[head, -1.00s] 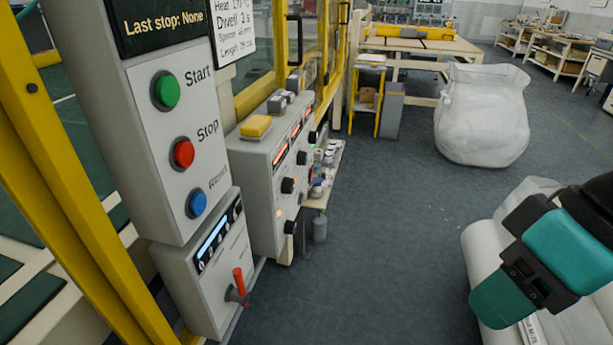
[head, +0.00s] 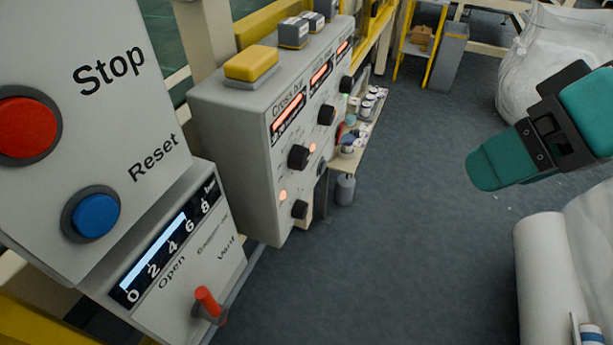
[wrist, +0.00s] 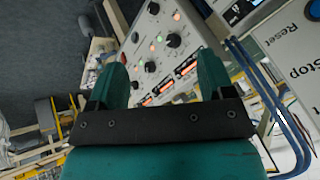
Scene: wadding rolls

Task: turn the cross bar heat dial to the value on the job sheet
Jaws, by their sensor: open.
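The grey heat control box (head: 235,130) stands left of centre in the head view. Its nearest section, labelled Cross bar, has a lit orange-red display (head: 288,117) whose digits I cannot read. Below that display is the black cross bar heat dial (head: 298,157), its pointer too small to read. My gripper (wrist: 165,75) is open and empty, its teal fingers spread in the wrist view, with the control box beyond them. The fingers are apart from the dial. The job sheet is out of view now.
Two more dials (head: 326,115) and (head: 347,84) sit farther along the box, and a lower knob (head: 300,209) is below. A Stop and Reset panel (head: 95,215) and a red lever (head: 207,301) are nearer at left. White rolls (head: 550,280) lie at right. Floor between is clear.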

